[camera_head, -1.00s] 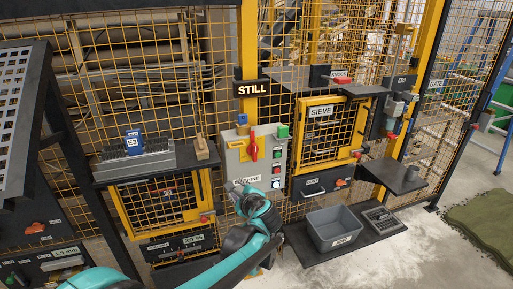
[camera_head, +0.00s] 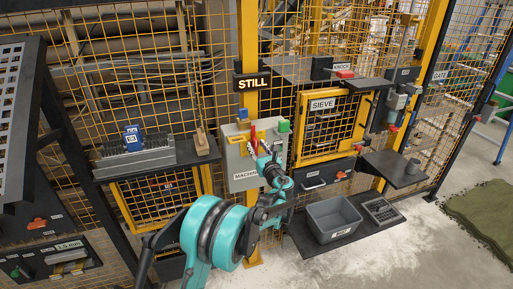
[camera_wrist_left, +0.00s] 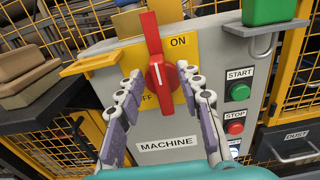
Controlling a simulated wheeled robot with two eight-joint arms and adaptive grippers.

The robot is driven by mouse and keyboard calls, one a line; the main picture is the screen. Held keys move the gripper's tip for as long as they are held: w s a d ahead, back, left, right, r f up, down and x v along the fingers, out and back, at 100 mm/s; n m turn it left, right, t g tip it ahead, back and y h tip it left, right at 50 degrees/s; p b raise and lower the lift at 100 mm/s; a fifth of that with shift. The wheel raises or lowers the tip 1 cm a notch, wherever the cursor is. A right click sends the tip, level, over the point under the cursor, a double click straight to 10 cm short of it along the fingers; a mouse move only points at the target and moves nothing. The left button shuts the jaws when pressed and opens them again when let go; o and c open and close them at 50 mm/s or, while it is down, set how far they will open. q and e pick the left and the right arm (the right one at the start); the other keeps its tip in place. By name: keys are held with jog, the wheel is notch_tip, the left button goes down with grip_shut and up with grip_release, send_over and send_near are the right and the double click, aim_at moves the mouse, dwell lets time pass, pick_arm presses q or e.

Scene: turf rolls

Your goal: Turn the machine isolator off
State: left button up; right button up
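The machine isolator is a red rotary handle (camera_wrist_left: 156,50) on a yellow plate (camera_wrist_left: 184,52), on a grey box labelled MACHINE (camera_wrist_left: 165,143). ON is printed at the plate's upper right and OFF at its lower left. The handle stands close to upright, its top leaning slightly left. In the head view the handle (camera_head: 253,134) is partly covered by my left gripper (camera_head: 264,148). In the left wrist view my left gripper (camera_wrist_left: 160,73) is open, with its fingertips on either side of the handle's lower half. I cannot tell whether they touch it. My right gripper is out of view.
A green START button (camera_wrist_left: 239,92) and a red STOP button (camera_wrist_left: 235,128) sit right of the isolator. A green block (camera_wrist_left: 272,10) is at the box's upper right, and a yellow bar (camera_wrist_left: 90,64) juts out left. A shelf (camera_head: 205,153) stands left; a grey bin (camera_head: 335,218) lies lower right.

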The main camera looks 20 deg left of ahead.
pick_arm(q)
jog(key=shift+w+a, duration=0.3)
jog(key=shift+w, duration=0.1)
grip_shut()
